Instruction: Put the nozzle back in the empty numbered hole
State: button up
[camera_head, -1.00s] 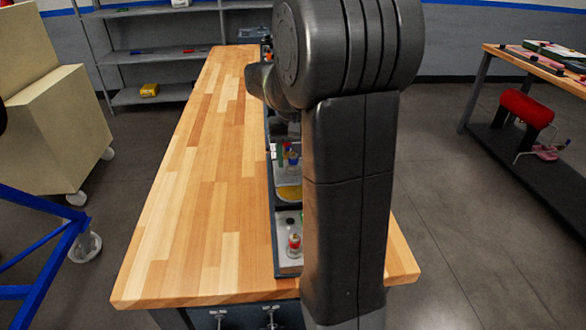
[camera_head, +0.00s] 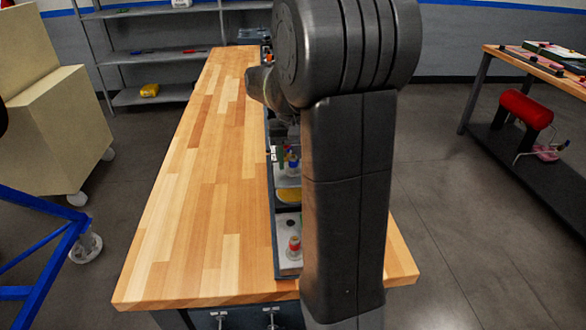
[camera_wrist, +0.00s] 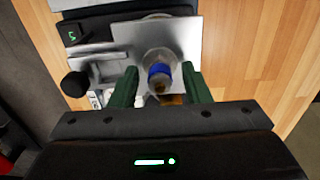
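A nozzle with a blue band (camera_wrist: 160,76) stands on a bright metal plate (camera_wrist: 185,45) in the wrist view. My gripper (camera_wrist: 160,90) has its two green fingers spread on either side of it, with a visible gap on each side, so it is open. The blue band also shows in the head view (camera_head: 292,160), beside my arm. A nozzle with a red band (camera_head: 294,245) stands on the nearest pale plate, in front of a dark round spot (camera_head: 290,222). I cannot make out an empty numbered hole; my arm hides much of the row.
A black round knob (camera_wrist: 75,84) and a dark block with a green mark (camera_wrist: 72,34) lie left of the gripper. The wooden bench top (camera_head: 200,190) is clear on its left side. A yellow piece (camera_head: 290,195) lies between the plates.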

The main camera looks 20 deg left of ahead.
grip_shut()
jog(key=shift+r+p, duration=0.7)
jog(key=shift+r, duration=0.05)
jog(key=shift+r+p, duration=1.9)
jog(key=shift+r, duration=0.2)
